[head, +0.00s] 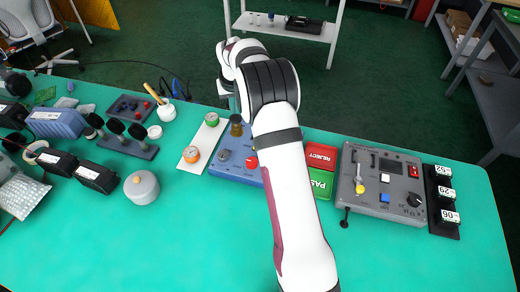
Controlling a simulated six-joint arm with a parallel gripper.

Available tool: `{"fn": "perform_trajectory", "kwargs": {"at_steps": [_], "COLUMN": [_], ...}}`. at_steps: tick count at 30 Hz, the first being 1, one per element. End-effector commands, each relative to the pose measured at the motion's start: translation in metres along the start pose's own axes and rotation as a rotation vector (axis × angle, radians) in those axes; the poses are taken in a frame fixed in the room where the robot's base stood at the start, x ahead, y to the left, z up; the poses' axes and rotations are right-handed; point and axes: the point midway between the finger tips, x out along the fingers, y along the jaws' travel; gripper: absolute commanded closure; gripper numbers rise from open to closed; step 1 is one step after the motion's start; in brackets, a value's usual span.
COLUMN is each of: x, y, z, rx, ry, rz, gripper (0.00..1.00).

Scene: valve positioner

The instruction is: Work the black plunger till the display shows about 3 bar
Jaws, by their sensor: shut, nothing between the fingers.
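A grey control box (372,207) stands at the right of the table. A small black knob on a short stem (345,217) sticks out at its front left edge; it may be the plunger, but I cannot tell for certain. A dark panel (391,166) on the box's top may be the display; no reading is legible. My gripper (232,104) is left of the box, by the table's back edge near a blue unit, away from the black knob. It is small and partly hidden by my arm; its fingers look shut and empty.
The blue unit (221,170) carries a red knob and is partly covered by my arm. Red REJECT (320,156) and green PASS (319,184) blocks stand between it and the grey box. A black rack (444,229) is at the right. The front table is clear.

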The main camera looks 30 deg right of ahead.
Motion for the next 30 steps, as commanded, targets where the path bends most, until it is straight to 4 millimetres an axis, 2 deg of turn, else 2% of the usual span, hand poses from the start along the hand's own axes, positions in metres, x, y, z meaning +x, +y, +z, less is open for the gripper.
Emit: {"fn": "perform_trajectory", "kwargs": {"at_steps": [15, 28, 30], "x": [-0.046, -0.048, -0.058], "y": [0.0, 0.0, -0.004], "z": [-0.015, -0.015, -0.009], "rx": [0.0, 0.0, 0.005], "ry": [0.001, 0.001, -0.006], "rz": [0.0, 0.0, -0.005], "gripper": [1.0, 1.0, 1.0]}}
